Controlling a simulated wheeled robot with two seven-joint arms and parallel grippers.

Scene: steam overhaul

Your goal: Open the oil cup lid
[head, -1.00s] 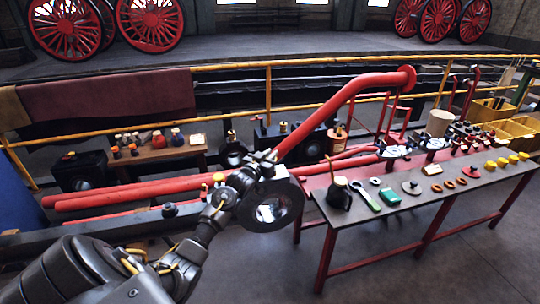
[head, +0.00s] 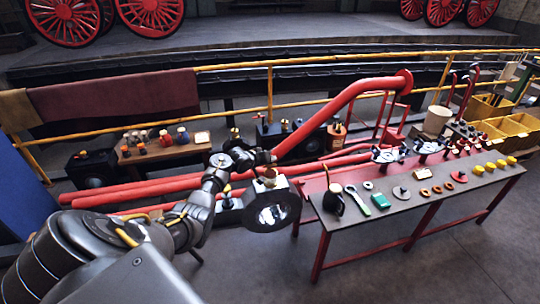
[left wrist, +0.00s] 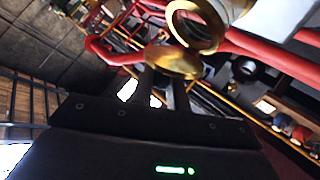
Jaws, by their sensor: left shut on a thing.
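The brass oil cup (head: 269,178) stands on top of a thick grey ring-shaped end (head: 272,212) of a rod, left of the bench. In the left wrist view the cup's round brass rim (left wrist: 196,24) faces me and looks uncovered. A brass disc, the lid (left wrist: 172,62), is at my left fingertips, just beside the rim. My left gripper (head: 266,157) is shut on the lid, right above the cup. Whether the lid is still joined to the cup by a hinge, I cannot tell. My right gripper is not in view.
A red-legged bench (head: 400,204) on the right carries a dark oil can (head: 333,201), a green-handled tool (head: 359,200) and several small parts. Red pipes (head: 140,193) run behind the cup. A yellow railing (head: 269,95) stands farther back. The floor in front is clear.

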